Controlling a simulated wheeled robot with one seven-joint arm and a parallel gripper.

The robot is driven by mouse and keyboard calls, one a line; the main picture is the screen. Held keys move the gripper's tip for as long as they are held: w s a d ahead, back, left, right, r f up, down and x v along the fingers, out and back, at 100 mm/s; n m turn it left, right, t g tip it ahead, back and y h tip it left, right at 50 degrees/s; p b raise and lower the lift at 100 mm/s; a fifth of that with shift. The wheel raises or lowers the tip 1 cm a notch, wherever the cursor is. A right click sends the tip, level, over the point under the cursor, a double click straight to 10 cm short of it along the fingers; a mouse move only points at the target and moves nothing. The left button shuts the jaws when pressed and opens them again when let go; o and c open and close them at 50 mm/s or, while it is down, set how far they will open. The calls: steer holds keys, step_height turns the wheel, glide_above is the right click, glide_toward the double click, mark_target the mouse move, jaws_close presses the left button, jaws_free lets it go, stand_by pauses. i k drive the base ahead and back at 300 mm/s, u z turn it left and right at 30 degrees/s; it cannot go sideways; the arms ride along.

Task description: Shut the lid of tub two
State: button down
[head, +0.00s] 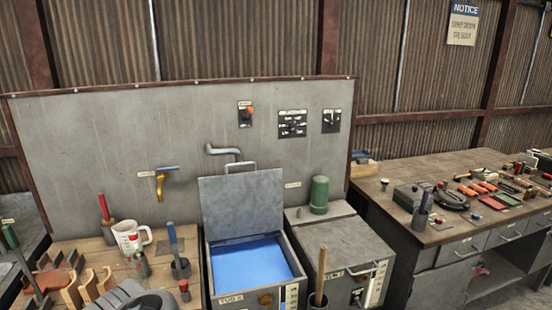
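An open metal tub (298,268) stands at the bottom centre with blue liquid (250,263) inside. Its label starts with "TUB"; the character after it is too small to read surely. Its grey lid (243,203) is raised, leaning back near the panel, with a handle (240,165) at its top edge. A second tub (343,250) on the right has its lid down, with a handle at its front right; its label is not clearly readable. My gripper's fingers are not in view; a rounded grey shape at the lower left may be part of my arm.
A tap spout (224,150) sticks out above the raised lid. A green cylinder (319,195) stands behind the shut tub, and a wooden handle (321,275) rises before it. A mug (132,238) and tools crowd the left bench. The right workbench (440,235) holds many parts.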

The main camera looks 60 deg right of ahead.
mark_target(233, 206)
steer(key=z, duration=0.9)
steer(key=i, duration=0.3)
